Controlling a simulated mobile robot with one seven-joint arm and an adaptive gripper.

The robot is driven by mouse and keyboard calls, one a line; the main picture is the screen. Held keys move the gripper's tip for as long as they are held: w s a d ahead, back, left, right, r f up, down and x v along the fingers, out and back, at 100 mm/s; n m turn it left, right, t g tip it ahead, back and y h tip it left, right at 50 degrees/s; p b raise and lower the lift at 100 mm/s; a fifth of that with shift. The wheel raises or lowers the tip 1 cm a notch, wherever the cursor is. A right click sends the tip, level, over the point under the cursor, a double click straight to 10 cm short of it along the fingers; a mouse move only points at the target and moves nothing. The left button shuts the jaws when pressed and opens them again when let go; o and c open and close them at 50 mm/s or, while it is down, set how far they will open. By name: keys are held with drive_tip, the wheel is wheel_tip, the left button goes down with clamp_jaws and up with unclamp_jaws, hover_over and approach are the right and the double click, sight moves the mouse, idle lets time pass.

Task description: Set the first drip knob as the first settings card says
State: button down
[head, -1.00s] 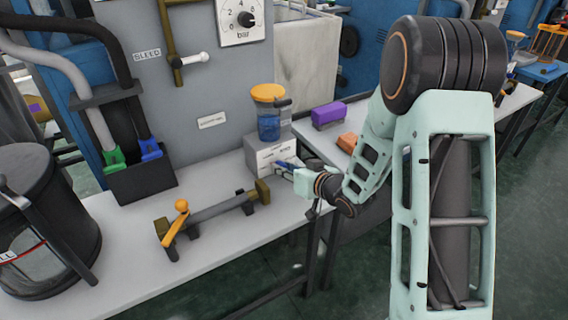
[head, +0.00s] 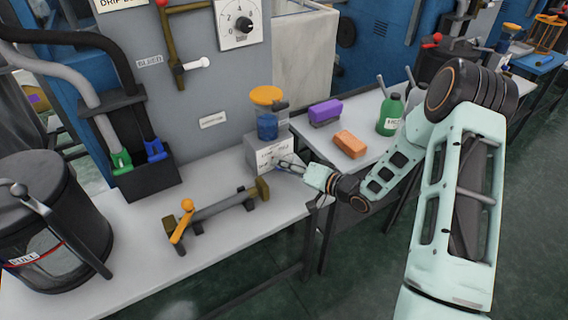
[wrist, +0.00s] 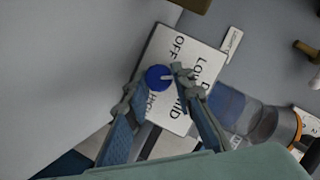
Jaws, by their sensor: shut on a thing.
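The drip knob (wrist: 158,77) is small, round and blue with a pale pointer mark. It sits on a white plate (wrist: 160,50) lettered OFF, LOW, MID and HIGH. The mark faces right in the wrist view, roughly between LOW and MID; the exact setting is hard to tell. My gripper (wrist: 154,88) has its fingers on either side of the knob, shut on it. In the head view my gripper (head: 285,166) is at the front of the grey oiler box (head: 255,143), hiding the knob. A small white card (head: 213,120) on the machine panel is unreadable.
The oiler's blue cup (head: 267,127) with an orange lid stands on the box. A brown bar with an orange lever (head: 182,228) lies left on the bench. A purple block (head: 325,111), orange block (head: 350,144) and green bottle (head: 390,115) are on the right table.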

idle(0.4)
drive_tip(key=c, duration=1.7)
unclamp_jaws()
drive_tip(key=shift+o, duration=0.2)
drive_tip(key=v, duration=1.2)
